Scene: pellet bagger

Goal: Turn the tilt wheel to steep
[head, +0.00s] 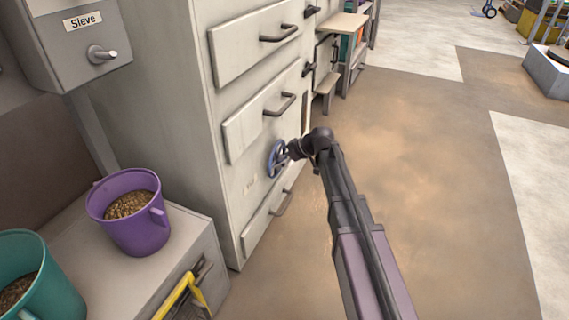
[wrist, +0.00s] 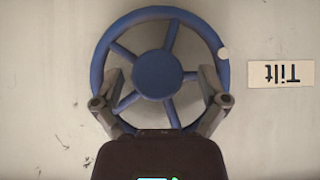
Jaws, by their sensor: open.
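The blue tilt wheel (wrist: 158,74) with spokes and a round hub faces me in the wrist view. A pale dot sits on its rim at the right, a little above hub height. A label reading "Tilt" (wrist: 282,74) appears upside down to its right. My gripper (wrist: 160,76) is open, one finger on each side of the hub, overlapping the wheel's lower left and lower right. I cannot tell whether the fingers touch it. In the head view the wheel (head: 277,158) is on the cabinet front, with my gripper (head: 289,150) right at it.
The pale cabinet (head: 160,100) has handled panels above and below the wheel. A box marked "Sieve" (head: 75,50) with a knob is at upper left. Purple (head: 140,235) and teal (head: 50,295) buckets of pellets stand at lower left. The brown floor at right is clear.

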